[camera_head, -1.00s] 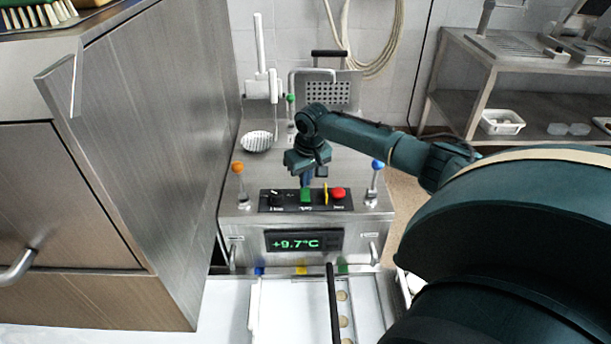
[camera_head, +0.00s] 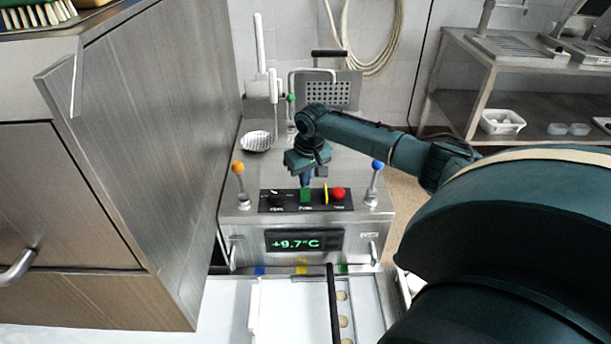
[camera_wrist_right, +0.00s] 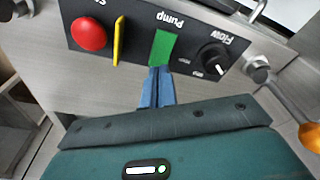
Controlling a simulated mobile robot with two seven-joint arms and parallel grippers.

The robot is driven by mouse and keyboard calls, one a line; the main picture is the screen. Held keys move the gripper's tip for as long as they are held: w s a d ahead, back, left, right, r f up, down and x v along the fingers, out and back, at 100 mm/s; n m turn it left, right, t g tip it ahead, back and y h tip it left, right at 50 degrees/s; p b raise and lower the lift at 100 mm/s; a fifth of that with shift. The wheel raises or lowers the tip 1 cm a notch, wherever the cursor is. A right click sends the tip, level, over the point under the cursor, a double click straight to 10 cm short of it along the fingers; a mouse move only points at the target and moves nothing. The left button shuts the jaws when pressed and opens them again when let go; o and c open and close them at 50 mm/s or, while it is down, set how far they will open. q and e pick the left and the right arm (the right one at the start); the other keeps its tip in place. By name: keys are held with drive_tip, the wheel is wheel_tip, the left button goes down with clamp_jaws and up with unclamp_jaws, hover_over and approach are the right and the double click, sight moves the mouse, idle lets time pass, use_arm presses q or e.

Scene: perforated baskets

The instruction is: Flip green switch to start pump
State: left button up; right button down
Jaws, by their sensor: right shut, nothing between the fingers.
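The green switch (camera_head: 305,195) sits on the black control panel (camera_head: 263,203) on top of the steel machine. In the right wrist view the green switch (camera_wrist_right: 162,48) is next to the word "Pump". My right gripper (camera_head: 306,181) is shut and empty, pointing down at the panel. In the wrist view its blue fingertips (camera_wrist_right: 158,70) are at the lower edge of the green switch; I cannot tell whether they touch it. My left gripper does not show.
A red button (camera_head: 338,193) and a yellow bar (camera_head: 326,194) are right of the switch. A black knob (camera_wrist_right: 212,58) labelled "Flow" is on its other side. Orange-topped (camera_head: 238,168) and blue-topped (camera_head: 377,165) levers flank the panel. A display (camera_head: 303,240) reads +9.7°C.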

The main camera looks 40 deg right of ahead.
sight(305, 191)
drive_tip(key=shift+f+b, duration=0.4)
drive_tip(key=shift+f, duration=0.65)
idle(0.5)
wheel_tip(305, 191, up, 5)
drive_tip(key=p, duration=0.5)
drive_tip(key=shift+p, duration=0.3)
drive_tip(key=shift+r, duration=1.05)
